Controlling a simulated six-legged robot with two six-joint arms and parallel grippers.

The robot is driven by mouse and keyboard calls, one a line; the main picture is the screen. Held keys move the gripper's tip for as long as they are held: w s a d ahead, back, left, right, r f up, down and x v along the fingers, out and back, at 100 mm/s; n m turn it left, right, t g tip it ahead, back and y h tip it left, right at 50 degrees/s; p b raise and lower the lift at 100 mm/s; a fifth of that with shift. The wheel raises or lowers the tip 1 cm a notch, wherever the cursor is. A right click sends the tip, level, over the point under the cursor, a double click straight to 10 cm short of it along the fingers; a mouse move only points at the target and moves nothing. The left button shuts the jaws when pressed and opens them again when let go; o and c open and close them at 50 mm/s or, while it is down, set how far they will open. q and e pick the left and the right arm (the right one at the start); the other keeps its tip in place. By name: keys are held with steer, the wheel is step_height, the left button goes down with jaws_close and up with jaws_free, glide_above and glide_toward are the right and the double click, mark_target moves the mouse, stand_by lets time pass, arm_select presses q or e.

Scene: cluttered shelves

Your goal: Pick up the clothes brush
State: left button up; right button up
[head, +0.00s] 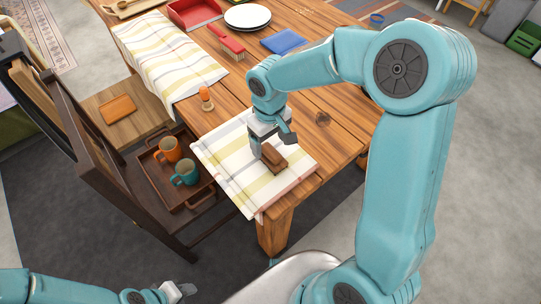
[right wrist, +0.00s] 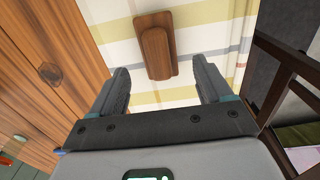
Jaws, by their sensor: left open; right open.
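The clothes brush (head: 273,157) is a brown wooden block with a raised, rounded grip. It lies on a striped cloth (head: 228,169) at the near corner of the table. In the right wrist view the brush (right wrist: 156,46) shows ahead of the open fingers, roughly between them. My right gripper (head: 271,145) is open above and beside the brush; in the right wrist view the gripper (right wrist: 163,88) has nothing between its fingers. Whether a finger touches the brush I cannot tell. My left gripper (head: 184,291) is open and empty, low at the bottom left, away from the table.
The wooden table (head: 325,121) also bears an orange peg-like item (head: 206,98), a red brush (head: 231,44), a blue cloth (head: 284,41), plates (head: 247,17) and a red tray (head: 194,12). A chair at left holds a tray with an orange mug (head: 170,150) and a teal mug (head: 186,173).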

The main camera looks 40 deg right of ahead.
mark_target(270, 149)
step_height(270, 149, down, 6)
steer(key=shift+d+f, duration=0.1)
steer(key=shift+f, duration=0.05)
stand_by(0.3)
steer(key=c, duration=1.2)
